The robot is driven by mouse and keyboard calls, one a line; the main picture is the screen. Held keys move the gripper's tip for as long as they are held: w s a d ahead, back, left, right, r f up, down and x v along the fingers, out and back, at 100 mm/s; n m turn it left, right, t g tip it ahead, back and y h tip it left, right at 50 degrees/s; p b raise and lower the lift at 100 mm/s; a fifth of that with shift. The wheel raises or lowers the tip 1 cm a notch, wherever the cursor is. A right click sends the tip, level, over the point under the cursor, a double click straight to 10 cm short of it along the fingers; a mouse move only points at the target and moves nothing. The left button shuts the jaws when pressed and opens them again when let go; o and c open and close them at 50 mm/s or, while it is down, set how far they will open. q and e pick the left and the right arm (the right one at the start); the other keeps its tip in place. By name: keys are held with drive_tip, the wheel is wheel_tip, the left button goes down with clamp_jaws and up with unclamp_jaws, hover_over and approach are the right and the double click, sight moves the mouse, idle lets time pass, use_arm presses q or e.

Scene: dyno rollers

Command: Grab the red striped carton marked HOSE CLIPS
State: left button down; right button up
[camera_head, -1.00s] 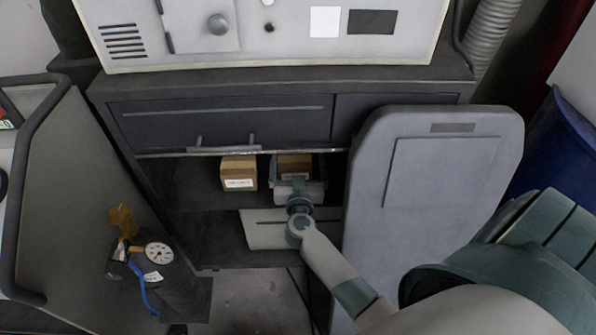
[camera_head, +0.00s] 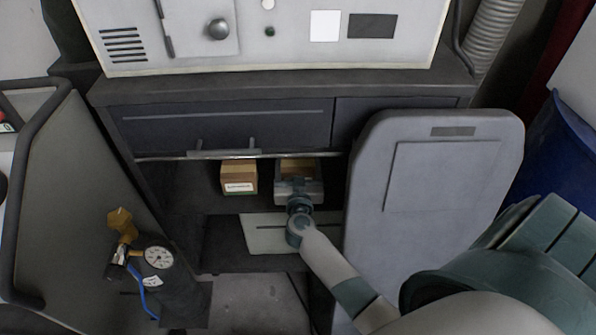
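A brown carton (camera_head: 297,166) stands inside the open cabinet, mostly hidden behind my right gripper (camera_head: 298,178). The gripper reaches into the cabinet, with one finger at each side of this carton. I cannot tell whether the fingers touch it. Its label and any red stripes are hidden. A second brown carton (camera_head: 239,177) stands to the left on the same shelf, with a white label too small to read. No red stripes can be made out on it. My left gripper is out of view.
The cabinet's drawer front (camera_head: 220,121) is just above the cartons. A grey open door panel (camera_head: 440,215) stands close to the right of my arm. A pale flat plate (camera_head: 262,236) lies below the gripper. A dark cylinder with a gauge (camera_head: 158,257) stands at lower left.

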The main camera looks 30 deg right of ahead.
sight(298, 171)
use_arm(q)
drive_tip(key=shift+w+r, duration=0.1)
use_arm(e)
drive_tip(key=shift+r, duration=0.1)
drive_tip(key=shift+r+p, duration=0.4)
drive_tip(key=shift+r, duration=0.05)
wheel_tip(298, 171, up, 3)
drive_tip(key=shift+r+p, duration=0.1)
drive_tip(key=shift+p, duration=1)
drive_tip(key=v, duration=0.6)
drive_tip(key=shift+f, duration=0.35)
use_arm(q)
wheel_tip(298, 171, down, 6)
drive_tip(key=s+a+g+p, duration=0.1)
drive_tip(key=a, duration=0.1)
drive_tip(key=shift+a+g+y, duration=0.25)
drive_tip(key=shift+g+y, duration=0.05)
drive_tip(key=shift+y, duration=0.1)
use_arm(e)
drive_tip(key=v, duration=1.2)
